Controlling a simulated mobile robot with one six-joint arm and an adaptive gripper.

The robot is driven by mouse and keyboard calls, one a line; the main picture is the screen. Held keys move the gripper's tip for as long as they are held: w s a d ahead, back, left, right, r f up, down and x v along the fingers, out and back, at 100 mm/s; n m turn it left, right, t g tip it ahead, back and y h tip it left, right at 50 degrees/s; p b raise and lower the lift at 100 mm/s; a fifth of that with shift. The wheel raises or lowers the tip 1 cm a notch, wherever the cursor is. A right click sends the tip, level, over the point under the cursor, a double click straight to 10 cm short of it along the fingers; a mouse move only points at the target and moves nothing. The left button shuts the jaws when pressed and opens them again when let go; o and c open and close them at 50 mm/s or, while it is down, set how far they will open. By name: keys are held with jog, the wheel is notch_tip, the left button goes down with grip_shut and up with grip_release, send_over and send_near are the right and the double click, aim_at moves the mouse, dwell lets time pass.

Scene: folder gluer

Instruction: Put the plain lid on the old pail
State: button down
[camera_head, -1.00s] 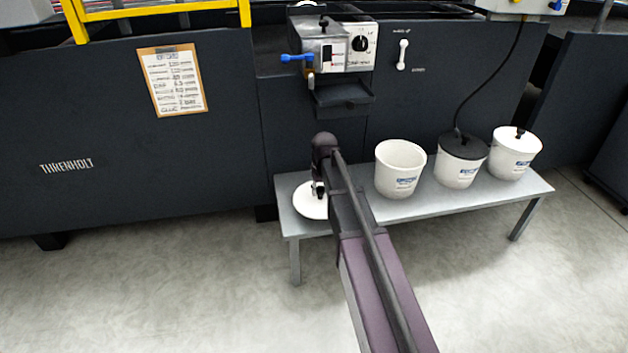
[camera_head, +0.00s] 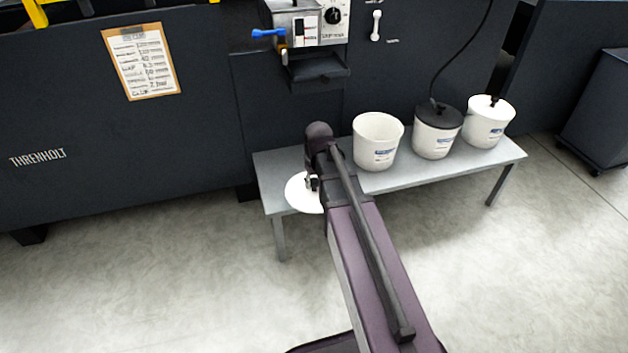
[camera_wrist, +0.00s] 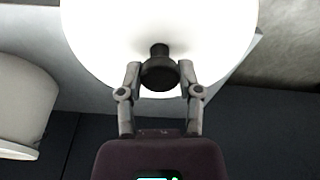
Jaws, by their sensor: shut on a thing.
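The plain lid is a round white disc with a black knob; it shows in the head view (camera_head: 297,193) at the bench's left end and in the wrist view (camera_wrist: 160,20). My gripper (camera_wrist: 160,75) is shut on the lid's knob, its fingers either side of it. In the head view my gripper (camera_head: 313,183) is partly hidden by my arm. The lid overlaps the bench's front edge; its height above the bench is hard to judge. An open, lidless white pail (camera_head: 377,150) stands upright right of my gripper. A pail also shows at the wrist view's left edge (camera_wrist: 20,105).
The grey bench (camera_head: 420,178) also carries a pail with a black lid and hose (camera_head: 436,135) and a white-lidded pail (camera_head: 487,125). A machine with a blue-handled unit (camera_head: 300,35) and tray (camera_head: 318,72) stands behind. Open floor lies in front.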

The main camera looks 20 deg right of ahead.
aim_at(314, 181)
jog(key=shift+r, duration=0.15)
notch_tip(314, 181, up, 11)
jog(key=p, duration=1.1)
jog(key=shift+f, duration=0.2)
jog(key=shift+a, duration=0.1)
